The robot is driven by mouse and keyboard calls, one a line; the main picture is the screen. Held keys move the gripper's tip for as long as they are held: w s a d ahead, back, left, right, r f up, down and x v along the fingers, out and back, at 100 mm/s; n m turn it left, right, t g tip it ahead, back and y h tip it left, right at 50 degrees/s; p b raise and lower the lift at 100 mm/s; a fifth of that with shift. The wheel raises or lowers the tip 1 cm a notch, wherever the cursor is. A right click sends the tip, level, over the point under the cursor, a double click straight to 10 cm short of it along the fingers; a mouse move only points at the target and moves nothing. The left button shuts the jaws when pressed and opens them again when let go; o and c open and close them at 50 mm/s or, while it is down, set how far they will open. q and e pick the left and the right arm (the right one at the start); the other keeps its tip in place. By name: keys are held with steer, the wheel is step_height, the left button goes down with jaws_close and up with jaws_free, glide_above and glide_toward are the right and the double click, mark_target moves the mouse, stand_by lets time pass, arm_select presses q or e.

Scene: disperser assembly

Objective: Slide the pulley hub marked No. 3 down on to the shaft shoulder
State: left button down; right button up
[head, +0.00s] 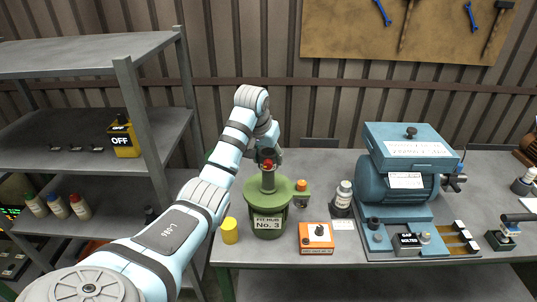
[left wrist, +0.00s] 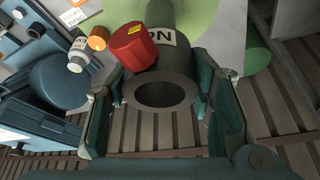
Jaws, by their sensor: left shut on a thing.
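My left gripper (head: 267,155) is shut on a grey hollow hub (left wrist: 180,77). Its two teal fingers show in the left wrist view (left wrist: 158,100), either side of the hub. The hub has an open bore, a red part at its side (left wrist: 133,45) and a partly hidden white label reading upside-down "No". A grey shaft (head: 268,183) stands upright on a green stand (head: 267,210) labelled "FIT HUB No. 3", below the gripper. I cannot tell whether the hub is around the shaft or just above it. My right gripper is not in view.
Right of the stand on the grey bench (head: 340,268) are an orange-topped item (head: 301,186), an orange box (head: 316,237), a white bottle (head: 343,195) and a large blue machine (head: 405,170). A yellow cylinder (head: 230,231) stands at its left. Grey shelves (head: 90,125) rise further left.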

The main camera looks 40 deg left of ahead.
mark_target(263, 162)
arm_select(q)
steer(key=shift+f+b, duration=1.1)
steer(key=shift+f, duration=3.15)
steer(key=c, duration=0.9)
jaws_free()
steer(key=shift+o, duration=1)
steer(key=v, duration=0.7)
steer(key=shift+s+r, duration=0.2)
steer(key=shift+r, duration=0.05)
steer(key=shift+w+d, duration=0.1)
